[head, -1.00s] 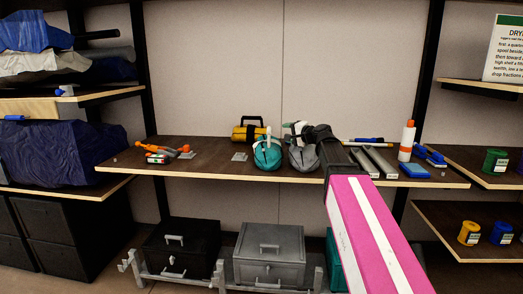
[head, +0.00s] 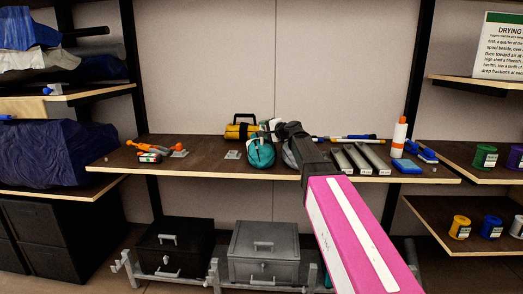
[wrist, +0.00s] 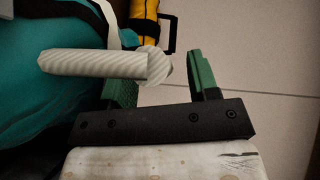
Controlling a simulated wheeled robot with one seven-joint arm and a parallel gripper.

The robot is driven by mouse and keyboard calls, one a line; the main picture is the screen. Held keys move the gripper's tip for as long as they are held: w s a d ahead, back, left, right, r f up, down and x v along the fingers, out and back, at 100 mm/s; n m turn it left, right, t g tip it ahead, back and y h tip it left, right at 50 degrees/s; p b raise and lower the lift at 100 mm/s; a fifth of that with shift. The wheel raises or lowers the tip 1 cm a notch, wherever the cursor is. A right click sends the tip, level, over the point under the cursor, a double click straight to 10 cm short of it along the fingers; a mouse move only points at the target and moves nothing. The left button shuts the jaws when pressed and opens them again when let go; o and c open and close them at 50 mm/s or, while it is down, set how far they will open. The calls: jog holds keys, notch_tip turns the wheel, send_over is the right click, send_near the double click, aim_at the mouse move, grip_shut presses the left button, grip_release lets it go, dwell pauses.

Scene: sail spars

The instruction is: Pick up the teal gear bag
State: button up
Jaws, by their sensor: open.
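The teal gear bag (head: 261,155) lies on the middle shelf near its front edge, with a pale strap or handle on top. In the wrist view the teal bag (wrist: 45,95) fills the left side, and a white ribbed rope handle (wrist: 95,64) sticks out from it to the right. My gripper (wrist: 163,75) is open, with green fingers. The rounded end of the rope handle shows between the fingers, and the left finger is partly hidden behind it. I cannot tell whether they touch. In the head view my gripper (head: 275,127) is just above and right of the bag.
A yellow bag (head: 240,131) with a black handle stands behind the teal bag. A grey bag (head: 289,156) is close on its right, partly hidden by my arm.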

jog(key=shift+w+a, duration=0.4)
grip_shut()
jog(key=shift+r, duration=0.1)
